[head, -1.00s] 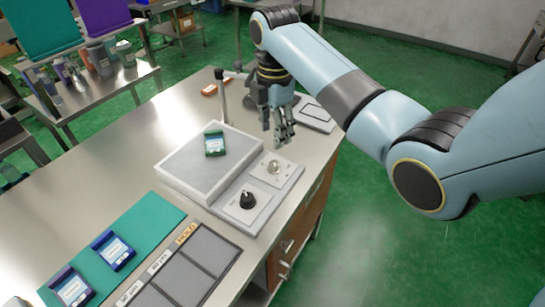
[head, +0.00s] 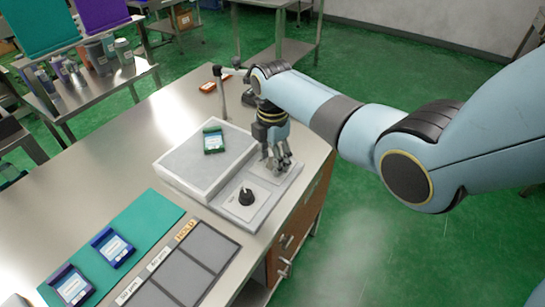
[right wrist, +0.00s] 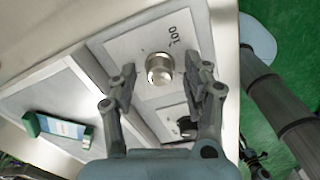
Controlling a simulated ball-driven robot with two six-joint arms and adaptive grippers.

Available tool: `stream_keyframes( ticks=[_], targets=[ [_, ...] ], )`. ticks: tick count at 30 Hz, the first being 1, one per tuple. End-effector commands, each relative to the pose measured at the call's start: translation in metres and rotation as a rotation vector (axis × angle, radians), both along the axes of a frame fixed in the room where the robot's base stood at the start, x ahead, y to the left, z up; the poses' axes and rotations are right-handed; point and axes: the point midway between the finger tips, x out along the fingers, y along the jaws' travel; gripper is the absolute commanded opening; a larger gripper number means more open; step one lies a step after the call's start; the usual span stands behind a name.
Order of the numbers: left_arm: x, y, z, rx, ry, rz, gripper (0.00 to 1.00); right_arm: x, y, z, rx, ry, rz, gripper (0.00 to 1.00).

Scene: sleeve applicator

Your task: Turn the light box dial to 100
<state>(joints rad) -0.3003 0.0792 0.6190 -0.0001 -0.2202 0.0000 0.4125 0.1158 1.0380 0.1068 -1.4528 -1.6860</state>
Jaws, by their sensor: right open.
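The light box (head: 180,170) is a grey-white flat box on the steel table, with a control panel along its right side. The panel has a silver dial (right wrist: 160,69) on a white plate marked "100", and a black dial (head: 246,196) on the nearer plate. My right gripper (head: 277,165) is low over the silver dial and hides it in the head view. In the right wrist view its two fingers (right wrist: 163,90) are open on either side of the silver dial, with gaps between. My left gripper is not in view.
A green-framed cartridge (head: 213,140) lies on the light box. Two blue-framed cartridges (head: 112,248) lie on or beside the teal mat (head: 150,222), next to a grey sectioned tray (head: 205,250). A thin post (head: 219,92) stands behind the box.

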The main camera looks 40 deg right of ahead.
Motion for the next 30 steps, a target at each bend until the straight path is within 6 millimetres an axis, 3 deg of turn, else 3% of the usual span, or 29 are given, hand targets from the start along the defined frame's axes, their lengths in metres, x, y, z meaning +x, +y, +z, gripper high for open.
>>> stream_keyframes(
  ticks=[2,13,23,30],
  targets=[
    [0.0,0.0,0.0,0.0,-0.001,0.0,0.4,0.0,0.0,0.0,0.0,0.0,0.0,0.47],
    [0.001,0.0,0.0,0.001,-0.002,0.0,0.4,0.0,0.0,0.0,0.0,0.0,0.0,0.0],
    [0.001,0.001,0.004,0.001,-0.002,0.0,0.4,0.0,0.0,0.001,0.0,0.001,-0.039,0.0],
    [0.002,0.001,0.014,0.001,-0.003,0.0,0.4,0.0,0.0,0.002,0.0,0.002,-0.176,0.0]
  ],
)
